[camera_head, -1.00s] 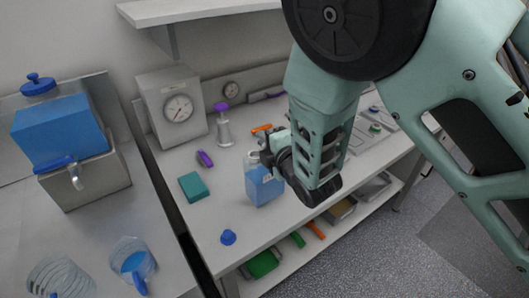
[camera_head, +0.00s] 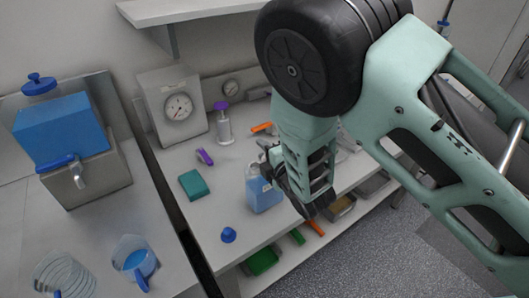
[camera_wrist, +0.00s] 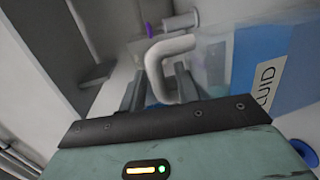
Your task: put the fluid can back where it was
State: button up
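The fluid can (camera_head: 264,193) is a translucent can with a blue, lettered side. It is upright at the front part of the bench, and I cannot tell whether its base touches the top. In the wrist view its blue label (camera_wrist: 275,65) fills the right side, and its pale curved handle (camera_wrist: 160,68) comes down between my fingers. My gripper (camera_head: 268,167) is at the can's upper right side; in the wrist view my gripper (camera_wrist: 160,92) has one finger on each side of the handle and looks shut on it. The finger contact is partly hidden.
A blue cap (camera_head: 228,235) lies in front of the can, a teal box (camera_head: 193,185) to its left. A purple-topped dispenser (camera_head: 223,125) and a dial gauge box (camera_head: 178,107) stand behind. A blue tank (camera_head: 62,130) and jugs (camera_head: 134,262) stand on the left counter.

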jog(key=shift+r, duration=0.1)
jog(key=s+d+r+m+g+h+b, duration=0.1)
jog(key=s+d+r+m+g+h, duration=0.1)
jog(key=s, duration=0.8)
jog(key=s+d+r+m+g+h+b, duration=0.1)
jog(key=s+d+r+m+g+h, duration=0.1)
jog(key=s+d+r+m+g, duration=0.2)
jog(key=s+d+r+m+g+h+b, duration=0.1)
jog(key=s+d+m+g, duration=0.6)
jog(key=s, duration=1.1)
notch_tip(320, 180, up, 3)
jog(key=m+g+h, duration=0.1)
jog(key=m, duration=0.2)
jog(key=shift+d+f+h+b, duration=0.2)
jog(key=shift+d+h+b, duration=0.2)
